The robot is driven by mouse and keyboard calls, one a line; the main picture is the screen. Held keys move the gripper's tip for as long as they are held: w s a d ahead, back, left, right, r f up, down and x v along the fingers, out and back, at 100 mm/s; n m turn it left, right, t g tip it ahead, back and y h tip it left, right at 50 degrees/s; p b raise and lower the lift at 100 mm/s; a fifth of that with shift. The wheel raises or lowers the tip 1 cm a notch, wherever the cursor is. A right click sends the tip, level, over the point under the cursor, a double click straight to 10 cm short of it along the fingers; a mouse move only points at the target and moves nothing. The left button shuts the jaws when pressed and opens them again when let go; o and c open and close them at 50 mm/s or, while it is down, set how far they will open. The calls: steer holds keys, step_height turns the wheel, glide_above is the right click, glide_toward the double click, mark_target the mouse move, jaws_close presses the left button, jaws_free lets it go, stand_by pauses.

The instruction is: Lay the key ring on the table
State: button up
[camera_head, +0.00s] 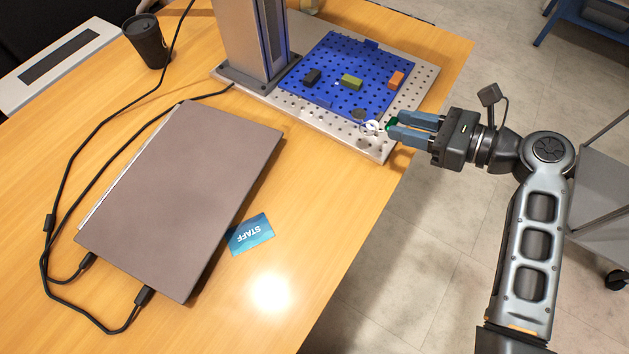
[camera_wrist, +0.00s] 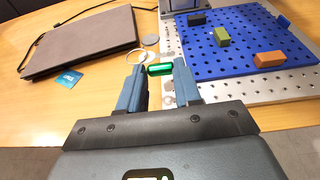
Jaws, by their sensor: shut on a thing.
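My gripper (camera_head: 392,128) reaches in from the right over the near right corner of the perforated metal plate. Its blue fingers are shut on the key ring, whose green fob (camera_wrist: 160,70) shows between the fingertips in the wrist view. A pale ring loop (camera_head: 372,126) sticks out past the fingertips, and grey key-like pieces (camera_wrist: 168,88) show between the fingers. The key ring appears held above the plate's edge; the exact gap cannot be told. The wooden table (camera_head: 325,205) lies below and to the left.
A blue pegboard (camera_head: 340,50) on the metal plate (camera_head: 425,84) carries black, green and orange blocks, beside a grey column (camera_head: 245,40). A closed laptop (camera_head: 185,190), STAFF card (camera_head: 250,234), cables and black cup (camera_head: 147,40) occupy the left. Front table is clear.

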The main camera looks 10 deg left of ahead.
steer(key=shift+s+a+n+g, duration=0.15)
steer(key=shift+a+g, duration=0.05)
steer(key=shift+a, duration=0.3)
steer(key=shift+s+a+n+g, duration=0.15)
steer(key=shift+a+g, duration=0.05)
steer(key=shift+a, duration=0.25)
glide_above(350, 199)
step_height(350, 199, down, 6)
steer(key=shift+f+p, duration=0.1)
steer(key=shift+p, duration=0.25)
step_height(350, 199, down, 4)
steer(key=shift+f, duration=0.1)
steer(key=shift+f+b, duration=0.2)
steer(key=shift+b, duration=0.1)
